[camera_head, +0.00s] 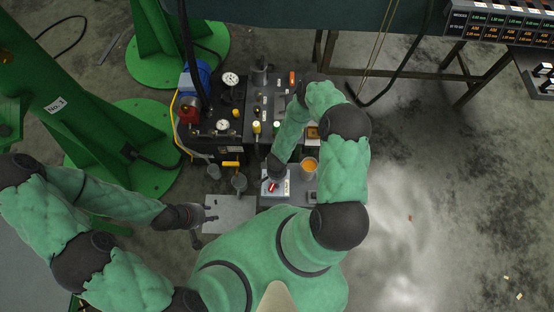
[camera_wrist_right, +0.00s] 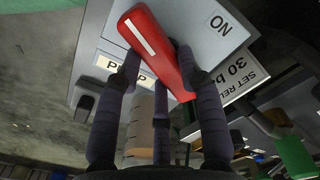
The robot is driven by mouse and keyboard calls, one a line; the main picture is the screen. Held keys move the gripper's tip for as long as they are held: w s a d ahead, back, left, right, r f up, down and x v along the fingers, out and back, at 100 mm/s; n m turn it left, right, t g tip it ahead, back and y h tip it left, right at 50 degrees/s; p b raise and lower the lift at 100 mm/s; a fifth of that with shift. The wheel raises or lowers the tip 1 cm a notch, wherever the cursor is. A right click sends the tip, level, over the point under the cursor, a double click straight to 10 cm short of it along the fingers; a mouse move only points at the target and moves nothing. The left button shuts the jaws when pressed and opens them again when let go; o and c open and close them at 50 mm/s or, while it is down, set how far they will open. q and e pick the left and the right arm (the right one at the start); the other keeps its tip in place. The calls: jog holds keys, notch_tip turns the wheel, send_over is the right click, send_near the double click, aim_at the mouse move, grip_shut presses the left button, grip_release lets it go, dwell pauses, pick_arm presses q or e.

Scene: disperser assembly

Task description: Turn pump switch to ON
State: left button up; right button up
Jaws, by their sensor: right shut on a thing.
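The pump switch is a grey box (camera_head: 281,195) with a red handle (camera_head: 272,187), below the middle of the head view. In the right wrist view the red handle (camera_wrist_right: 155,45) carries a white stripe and lies slanted, its striped end toward the upper left. The ON label (camera_wrist_right: 217,22) is to its right, and a partly covered PUMP label (camera_wrist_right: 112,67) is at its left. My right gripper (camera_wrist_right: 158,65) is shut on the handle, with fingers on both sides of it. My left gripper (camera_head: 205,220) is open and empty, left of the box.
A cup of orange liquid (camera_head: 309,168) stands close right of the switch box. Grey cups (camera_head: 239,182) stand to its left. The black machine with gauges (camera_head: 222,125) is behind. A grey plate (camera_head: 232,208) lies near my left gripper.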

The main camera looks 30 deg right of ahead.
jog(key=m, duration=0.6)
jog(key=shift+a+m+p, duration=0.2)
jog(key=shift+m+p, duration=0.1)
jog(key=shift+p, duration=0.05)
jog(key=m, duration=0.6)
jog(key=shift+a+p, duration=0.15)
jog(key=shift+p, duration=0.15)
jog(key=shift+m, duration=0.4)
jog(key=o, duration=1.2)
jog(key=shift+c, duration=0.2)
notch_tip(320, 180, up, 12)
